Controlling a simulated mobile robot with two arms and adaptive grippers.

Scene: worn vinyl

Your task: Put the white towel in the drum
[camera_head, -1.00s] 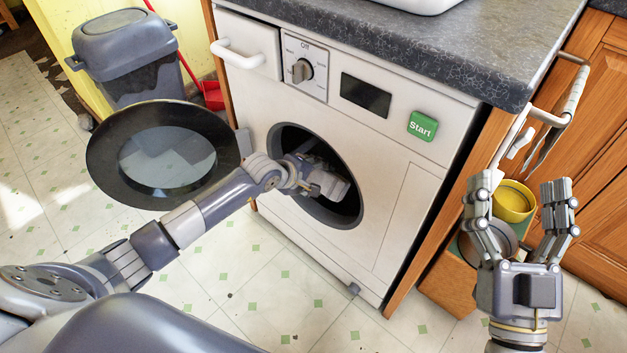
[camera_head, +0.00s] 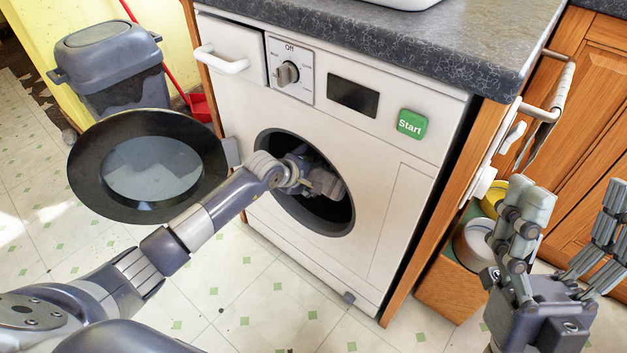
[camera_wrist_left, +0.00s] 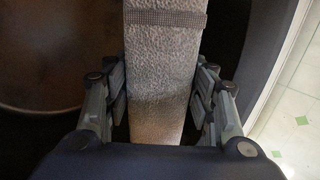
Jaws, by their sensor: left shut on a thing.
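The washing machine's drum opening (camera_head: 326,219) is dark, with its round door (camera_head: 152,172) swung open to the left. My left gripper (camera_head: 325,184) reaches into the opening. In the left wrist view this gripper (camera_wrist_left: 160,100) is shut on the white towel (camera_wrist_left: 160,60), which looks greyish in the shade. The towel is a long folded strip with a band across it, running forward between the fingers. In the head view the towel is mostly hidden by the hand. My right gripper (camera_head: 568,196) is open and empty at the lower right, away from the machine.
The machine front has a dial (camera_head: 287,73) and a green Start button (camera_head: 411,124). A worktop (camera_head: 470,45) overhangs it. A grey bin (camera_head: 108,65) stands at the back left. A wooden box (camera_head: 447,290) stands at the right. The floor in front is clear.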

